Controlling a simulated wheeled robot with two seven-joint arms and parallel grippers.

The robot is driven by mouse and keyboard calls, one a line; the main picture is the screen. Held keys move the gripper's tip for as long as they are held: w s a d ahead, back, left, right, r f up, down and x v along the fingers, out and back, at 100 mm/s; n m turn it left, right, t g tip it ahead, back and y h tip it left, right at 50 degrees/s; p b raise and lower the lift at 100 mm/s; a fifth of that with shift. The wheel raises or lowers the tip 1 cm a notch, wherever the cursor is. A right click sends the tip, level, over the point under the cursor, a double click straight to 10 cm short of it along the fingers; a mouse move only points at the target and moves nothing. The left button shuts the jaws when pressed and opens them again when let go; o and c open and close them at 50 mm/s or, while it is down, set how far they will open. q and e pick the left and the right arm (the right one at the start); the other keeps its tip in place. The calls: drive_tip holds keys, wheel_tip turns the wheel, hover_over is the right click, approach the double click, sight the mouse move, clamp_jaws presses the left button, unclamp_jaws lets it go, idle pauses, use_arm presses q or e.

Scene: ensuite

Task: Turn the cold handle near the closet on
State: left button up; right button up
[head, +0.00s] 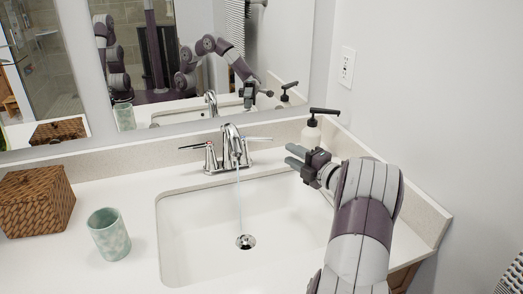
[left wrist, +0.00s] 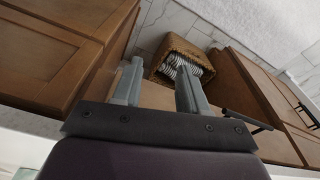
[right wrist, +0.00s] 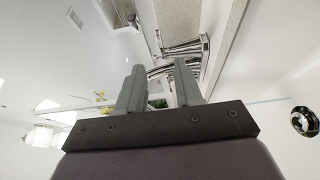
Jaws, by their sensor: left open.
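A chrome faucet (head: 233,148) stands behind the white sink, with a left lever handle (head: 193,146) and a right lever handle (head: 258,139), each pointing outward. A thin stream of water (head: 240,200) runs from the spout to the drain. Which handle is the cold one does not show. My right gripper (head: 293,154) is open and empty, above the sink's right back edge, a little right of the right handle and apart from it. In the right wrist view the faucet (right wrist: 185,50) shows beyond its fingers. My left gripper (left wrist: 158,82) is open and empty, in front of wooden cabinets.
A soap dispenser (head: 311,132) with a black pump stands just behind my right gripper. A green cup (head: 109,234) and a woven box (head: 38,200) stand left of the sink (head: 172,240). A wall and backsplash close off the right side. A basket (left wrist: 176,45) shows low between cabinets.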

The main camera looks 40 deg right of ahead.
sight(263, 138)
drive_tip(key=w, duration=0.8)
drive_tip(key=w+a+p, duration=0.1)
drive_tip(key=w, duration=0.3)
drive_tip(key=shift+w+a, duration=0.1)
drive_tip(key=shift+w, duration=0.2)
clamp_jaws()
